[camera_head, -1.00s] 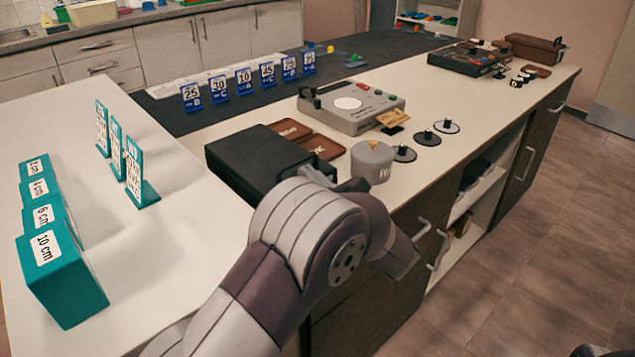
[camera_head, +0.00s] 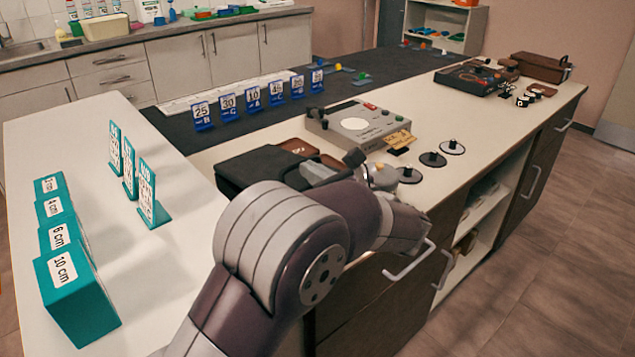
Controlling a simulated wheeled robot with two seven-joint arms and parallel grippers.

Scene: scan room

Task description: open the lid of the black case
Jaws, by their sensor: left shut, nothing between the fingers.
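The black case (camera_head: 258,165) lies on the white counter behind my left arm, its right and near parts hidden by the arm. Its dark lid looks lowered over the body; I cannot tell whether it is slightly raised. My left gripper (camera_head: 354,158) is at the right side of the case, partly hidden by my own wrist. It is shut with nothing in it. I cannot tell whether it touches the case. My right gripper is not in view.
A grey round canister (camera_head: 381,176) stands just right of my left gripper, partly hidden. Brown trays (camera_head: 298,147) and a grey device (camera_head: 358,125) lie behind the case. Black discs (camera_head: 410,175) sit to the right.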

